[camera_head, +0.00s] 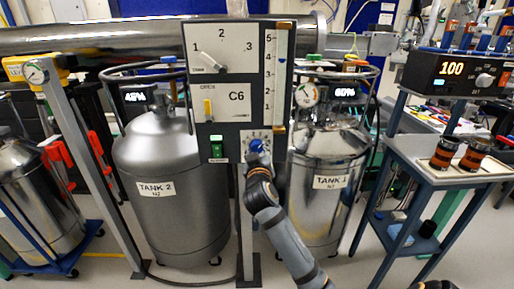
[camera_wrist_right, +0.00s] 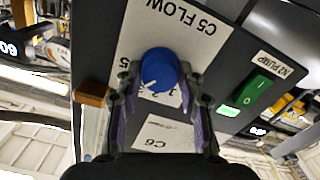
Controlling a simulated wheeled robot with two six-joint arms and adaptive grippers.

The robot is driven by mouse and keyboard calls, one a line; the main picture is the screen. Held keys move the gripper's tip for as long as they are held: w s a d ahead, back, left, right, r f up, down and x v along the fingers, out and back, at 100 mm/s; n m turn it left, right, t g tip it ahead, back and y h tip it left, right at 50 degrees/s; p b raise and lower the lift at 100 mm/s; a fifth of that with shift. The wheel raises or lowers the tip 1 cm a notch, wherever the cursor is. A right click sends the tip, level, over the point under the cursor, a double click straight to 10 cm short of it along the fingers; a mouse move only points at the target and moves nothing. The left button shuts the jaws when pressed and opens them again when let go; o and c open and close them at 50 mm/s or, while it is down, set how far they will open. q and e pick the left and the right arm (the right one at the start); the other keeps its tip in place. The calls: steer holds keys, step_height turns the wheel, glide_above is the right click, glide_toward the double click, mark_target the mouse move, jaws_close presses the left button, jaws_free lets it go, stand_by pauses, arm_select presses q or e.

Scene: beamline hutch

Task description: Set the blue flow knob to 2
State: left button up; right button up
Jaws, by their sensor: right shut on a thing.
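The blue flow knob (camera_head: 256,145) is low on the upright control panel, on a white plate with small marks. In the right wrist view the knob (camera_wrist_right: 158,68) sits on a plate lettered C5 FLOW, seen upside down. A short white pointer line on it points to the lower left there. Numerals show around it, partly hidden by the knob and fingers; I cannot tell which one the pointer meets. My right gripper (camera_head: 258,163) reaches up from below, its fingers on either side of the knob and shut on it. My left gripper is not in view.
The panel also carries a 1-2-3 selector (camera_head: 212,63), a yellow C6 switch (camera_head: 208,108), a green N2 pump switch (camera_head: 216,148) and a vertical scale (camera_head: 276,80). Tank 2 (camera_head: 165,170) and tank 1 (camera_head: 328,165) flank the arm. A side table (camera_head: 440,170) stands right.

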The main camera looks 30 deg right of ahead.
steer(key=n+p, duration=0.5)
steer(key=shift+r, duration=0.2)
steer(key=n+p, duration=0.3)
steer(key=n, duration=0.1)
steer(key=shift+f, duration=0.1)
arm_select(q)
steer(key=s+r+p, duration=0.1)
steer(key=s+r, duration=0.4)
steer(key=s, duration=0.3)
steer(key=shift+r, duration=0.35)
arm_select(e)
steer(key=shift+a+f+n, duration=0.1)
steer(key=shift+f+n, duration=0.05)
steer(key=shift+n, duration=0.55)
steer(key=o, duration=1.2)
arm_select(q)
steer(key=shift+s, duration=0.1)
arm_select(e)
steer(key=v, duration=0.7)
steer(key=shift+s+a, duration=0.1)
steer(key=shift+s, duration=0.15)
